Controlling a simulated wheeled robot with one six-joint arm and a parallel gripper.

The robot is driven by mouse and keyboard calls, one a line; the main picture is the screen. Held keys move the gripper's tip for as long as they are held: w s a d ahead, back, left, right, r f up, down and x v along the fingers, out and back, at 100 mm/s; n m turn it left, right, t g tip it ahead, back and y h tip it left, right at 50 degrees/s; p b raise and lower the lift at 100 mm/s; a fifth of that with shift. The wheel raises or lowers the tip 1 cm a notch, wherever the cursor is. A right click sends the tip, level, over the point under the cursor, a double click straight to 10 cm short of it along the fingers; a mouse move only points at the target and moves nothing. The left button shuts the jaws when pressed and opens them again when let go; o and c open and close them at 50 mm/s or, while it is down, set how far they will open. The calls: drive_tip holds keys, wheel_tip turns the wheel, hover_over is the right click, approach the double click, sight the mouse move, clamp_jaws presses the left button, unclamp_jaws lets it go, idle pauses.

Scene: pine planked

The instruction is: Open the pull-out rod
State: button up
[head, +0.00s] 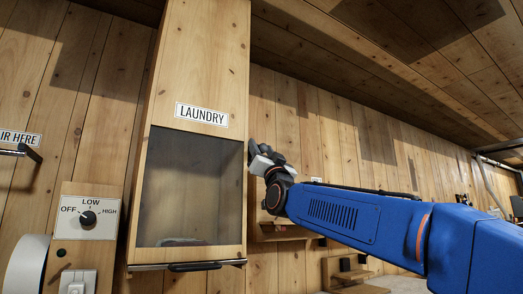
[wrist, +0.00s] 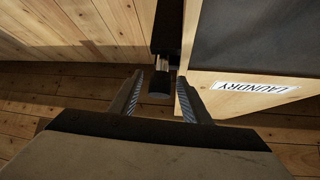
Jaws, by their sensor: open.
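The pull-out rod (wrist: 159,85) shows in the wrist view as a dark end piece with short metal pins behind it, running into a black holder (wrist: 167,30) on the side of the laundry cabinet. My gripper (wrist: 160,77) is open, with one finger on each side of the rod's dark end. Whether either finger touches it, I cannot tell. In the head view my gripper (head: 260,158) is at the right side of the laundry cabinet (head: 207,60), and I cannot make out the rod there.
The cabinet has a dark glass front (head: 187,190) and a handle bar (head: 190,266) below. Its wooden edge is close to my right finger in the wrist view. A dial panel (head: 88,217) is at left. Small wooden shelves (head: 345,270) are at lower right.

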clamp_jaws()
drive_tip(key=s+d, duration=0.7)
drive_tip(key=s, duration=0.3)
drive_tip(key=s+d, duration=0.7)
drive_tip(key=s, duration=0.4)
drive_tip(key=shift+d, duration=0.15)
drive_tip(key=shift+s, duration=0.1)
unclamp_jaws()
drive_tip(key=v, duration=1.7)
drive_tip(key=shift+f, duration=0.2)
